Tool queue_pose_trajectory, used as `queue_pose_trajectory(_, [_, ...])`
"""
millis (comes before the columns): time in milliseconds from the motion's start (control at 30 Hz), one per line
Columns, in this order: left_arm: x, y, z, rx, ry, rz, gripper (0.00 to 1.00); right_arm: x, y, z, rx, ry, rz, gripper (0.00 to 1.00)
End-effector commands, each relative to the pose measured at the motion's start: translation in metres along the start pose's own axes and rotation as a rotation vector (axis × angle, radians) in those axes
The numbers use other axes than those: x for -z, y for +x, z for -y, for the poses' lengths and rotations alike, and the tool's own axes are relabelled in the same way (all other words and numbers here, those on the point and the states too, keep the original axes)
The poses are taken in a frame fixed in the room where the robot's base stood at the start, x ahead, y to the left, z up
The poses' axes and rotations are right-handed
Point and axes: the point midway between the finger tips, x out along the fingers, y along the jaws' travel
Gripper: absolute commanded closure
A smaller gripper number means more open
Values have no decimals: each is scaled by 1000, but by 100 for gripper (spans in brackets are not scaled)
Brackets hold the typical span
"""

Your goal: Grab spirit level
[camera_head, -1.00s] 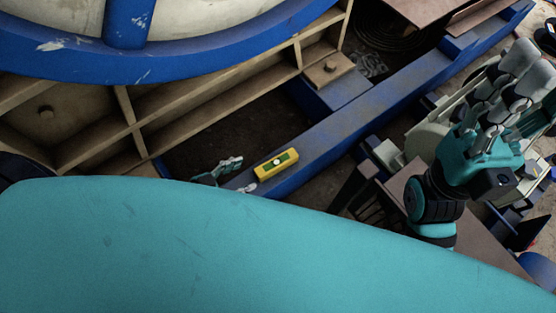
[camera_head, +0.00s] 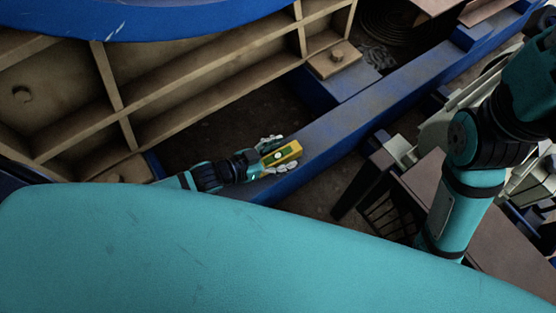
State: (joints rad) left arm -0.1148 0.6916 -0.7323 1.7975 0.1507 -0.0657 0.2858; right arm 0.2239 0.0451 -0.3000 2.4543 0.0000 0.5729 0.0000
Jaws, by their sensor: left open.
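The spirit level (camera_head: 290,152) is a short yellow bar with a green face. It lies on the blue beam, near the middle of the view. My left gripper (camera_head: 276,155) reaches it from the left, with one finger along its far side and one along its near side. The jaws are open around the level's left end. Whether either finger touches it I cannot tell. My right arm stands at the right edge, and its fingers are out of view.
The blue beam (camera_head: 372,108) runs diagonally to the upper right. A big blue-rimmed wheel (camera_head: 150,22) and a ribbed tan frame (camera_head: 150,100) fill the upper left. A brown-topped table (camera_head: 428,178) stands at the lower right.

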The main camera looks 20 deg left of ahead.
Motion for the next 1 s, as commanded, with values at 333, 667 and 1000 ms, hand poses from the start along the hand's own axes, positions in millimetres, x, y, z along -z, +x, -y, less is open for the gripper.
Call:
queue_pose_trajectory(333, [0,2,0,-1,-1,1,48,0,2,0,2,-1,-4,60])
queue_pose_trajectory(667, [0,2,0,-1,0,0,91,0,2,0,2,0,-4,60])
queue_pose_trajectory(1000, [2,2,0,-1,0,-1,100,0,2,0,2,0,-4,60])
